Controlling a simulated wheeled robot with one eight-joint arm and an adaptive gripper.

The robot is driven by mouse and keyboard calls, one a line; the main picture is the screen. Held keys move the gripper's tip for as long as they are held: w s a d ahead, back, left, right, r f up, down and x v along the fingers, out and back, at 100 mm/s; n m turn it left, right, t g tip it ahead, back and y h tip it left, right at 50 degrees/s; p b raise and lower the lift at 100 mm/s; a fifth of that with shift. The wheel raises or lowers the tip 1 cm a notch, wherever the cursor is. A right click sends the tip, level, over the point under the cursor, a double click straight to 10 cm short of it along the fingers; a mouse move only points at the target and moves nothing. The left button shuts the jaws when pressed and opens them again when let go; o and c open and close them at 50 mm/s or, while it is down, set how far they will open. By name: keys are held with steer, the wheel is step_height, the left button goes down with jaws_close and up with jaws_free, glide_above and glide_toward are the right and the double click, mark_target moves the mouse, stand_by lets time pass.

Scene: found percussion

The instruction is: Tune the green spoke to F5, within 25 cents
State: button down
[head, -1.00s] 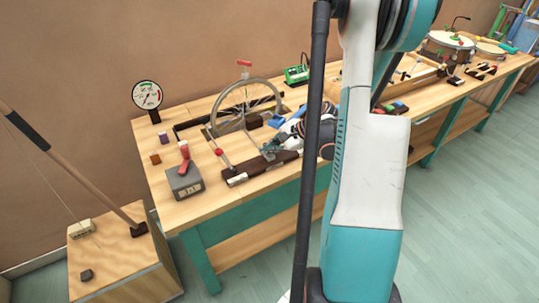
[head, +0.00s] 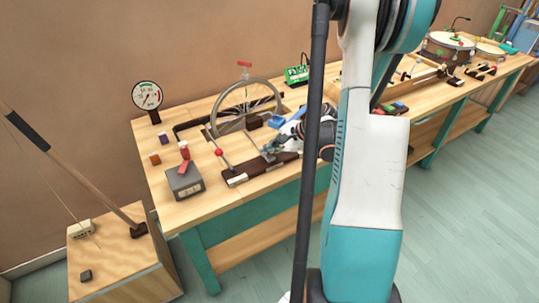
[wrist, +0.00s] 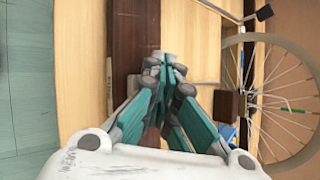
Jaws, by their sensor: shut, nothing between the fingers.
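The spoked wheel (head: 215,117) stands upright in a slot of the workbench. In the wrist view its rim (wrist: 303,42) is at the right, and a spoke with a green sleeve (wrist: 289,110) runs across it. My gripper (wrist: 168,63) is shut and empty, over the dark wooden block (wrist: 133,30) in front of the wheel, to the left of the spokes in the wrist view. In the head view my gripper (head: 270,150) is small, just above that block. A round dial (head: 147,95) stands at the back left; its reading is too small to tell.
A grey box with a red lever (head: 185,178) and a red-tipped rod (head: 219,152) are at the bench's left. Small purple and orange blocks (head: 163,137) lie behind. A blue piece (head: 277,121) and green device (head: 297,74) are near the wheel. My arm hides the middle bench.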

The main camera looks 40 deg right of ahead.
mark_target(269, 158)
steer(key=shift+r+p, duration=0.45)
steer(key=shift+r, duration=0.4)
steer(key=shift+r+p, duration=1.6)
steer(key=shift+r, duration=0.9)
